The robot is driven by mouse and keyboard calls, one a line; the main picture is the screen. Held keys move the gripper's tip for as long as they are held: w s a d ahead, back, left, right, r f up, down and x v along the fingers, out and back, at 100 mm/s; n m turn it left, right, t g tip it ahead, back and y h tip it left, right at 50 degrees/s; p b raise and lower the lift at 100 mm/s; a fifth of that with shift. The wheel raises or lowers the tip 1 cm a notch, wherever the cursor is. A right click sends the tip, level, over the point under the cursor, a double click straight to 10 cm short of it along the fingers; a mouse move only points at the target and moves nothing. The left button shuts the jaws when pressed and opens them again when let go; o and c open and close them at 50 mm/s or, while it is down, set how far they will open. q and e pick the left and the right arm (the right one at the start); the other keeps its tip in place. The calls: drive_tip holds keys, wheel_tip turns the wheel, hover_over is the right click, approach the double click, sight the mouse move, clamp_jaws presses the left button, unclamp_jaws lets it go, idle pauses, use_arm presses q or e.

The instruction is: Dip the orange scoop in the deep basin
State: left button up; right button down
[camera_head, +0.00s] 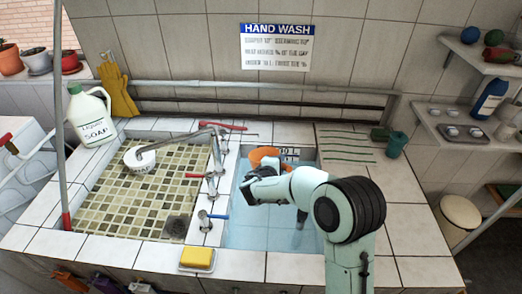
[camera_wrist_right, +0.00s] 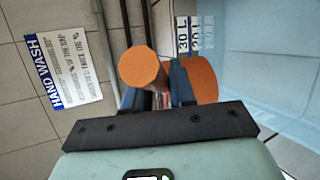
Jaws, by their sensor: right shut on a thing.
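The orange scoop (camera_head: 262,156) is near the back of the deep basin (camera_head: 260,236), which holds clear bluish water. My right gripper (camera_head: 252,180) reaches over that basin and is shut on the scoop. In the right wrist view, a round orange end of the scoop (camera_wrist_right: 143,67) stands beyond the fingers, and another orange part shows right of the dark blue fingers (camera_wrist_right: 160,92). The gripper partly hides the scoop. I cannot tell whether its lower part touches the water. My left gripper is not in view.
A soap jug (camera_head: 90,117) stands on the left rim, and a yellow sponge (camera_head: 197,257) on the front rim.

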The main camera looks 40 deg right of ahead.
drive_tip(key=shift+w, duration=0.25)
drive_tip(key=shift+f, duration=0.4)
use_arm(q)
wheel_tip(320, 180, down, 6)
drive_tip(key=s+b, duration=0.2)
drive_tip(key=b, duration=0.3)
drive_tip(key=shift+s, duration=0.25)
use_arm(e)
wheel_tip(320, 180, down, 20)
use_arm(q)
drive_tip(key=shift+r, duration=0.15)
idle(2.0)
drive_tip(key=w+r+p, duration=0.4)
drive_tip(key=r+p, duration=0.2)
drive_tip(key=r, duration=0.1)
use_arm(e)
drive_tip(key=shift+r, duration=11.6)
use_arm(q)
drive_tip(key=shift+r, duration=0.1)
use_arm(e)
drive_tip(key=shift+s, duration=0.1)
